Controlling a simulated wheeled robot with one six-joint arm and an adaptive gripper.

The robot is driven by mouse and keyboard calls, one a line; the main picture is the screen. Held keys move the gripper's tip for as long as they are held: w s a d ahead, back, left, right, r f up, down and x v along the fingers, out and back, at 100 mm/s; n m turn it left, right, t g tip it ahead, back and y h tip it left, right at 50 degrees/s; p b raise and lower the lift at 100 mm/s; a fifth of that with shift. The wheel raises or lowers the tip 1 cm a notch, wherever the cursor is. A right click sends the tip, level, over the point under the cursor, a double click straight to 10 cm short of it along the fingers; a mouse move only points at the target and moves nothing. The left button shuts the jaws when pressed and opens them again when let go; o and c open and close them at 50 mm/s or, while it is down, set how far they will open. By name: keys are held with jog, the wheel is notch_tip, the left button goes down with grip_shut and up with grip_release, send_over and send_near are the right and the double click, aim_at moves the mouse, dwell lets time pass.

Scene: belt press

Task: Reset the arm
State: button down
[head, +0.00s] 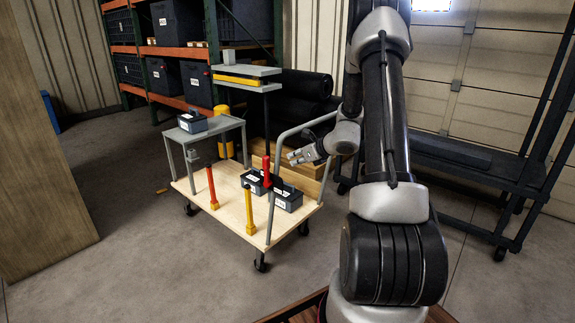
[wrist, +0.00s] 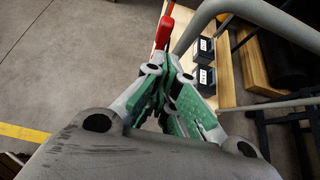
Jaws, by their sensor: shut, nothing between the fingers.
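My arm rises at the right of the head view, bends over, and ends in my gripper (head: 290,157), which points left beside the cart's grey tube handle. In the wrist view my gripper (wrist: 168,66) has its green-padded fingers together at the tips with nothing between them. A red handle (head: 266,168) stands left of and a little below the fingertips in the head view. In the wrist view the red handle (wrist: 165,32) shows just beyond the tips; I cannot tell the exact gap.
A wheeled cart (head: 228,213) with a wooden deck carries dark boxes (head: 287,198), an orange post (head: 212,188) and a yellow post (head: 249,210). Its grey tube handle (wrist: 258,12) passes close to my gripper. A dark rack (head: 455,165) stands right. Floor at left front is clear.

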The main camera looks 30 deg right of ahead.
jog(key=s+a+r+n+g+y, duration=0.1)
jog(key=s+a+n+g, duration=0.3)
jog(key=s+n, duration=0.5)
jog(key=s+a+r+n+g+y, duration=0.2)
jog(key=s+a+n+g, duration=0.15)
jog(key=s+n, duration=0.45)
jog(key=s+a+r+n+h, duration=0.2)
jog(key=s+r+n+h, duration=0.1)
jog(key=s+r+n, duration=0.4)
jog(key=s+a+r+n+t+h, duration=0.1)
jog(key=s+a+r+n+h, duration=0.1)
jog(key=s+r+n, duration=0.6)
jog(key=s+r+h, duration=0.1)
jog(key=s+r, duration=0.2)
jog(key=s, duration=0.3)
jog(key=shift+s+a+r+h, duration=0.15)
jog(key=shift+a+r+h, duration=0.05)
jog(key=shift+a+h, duration=0.2)
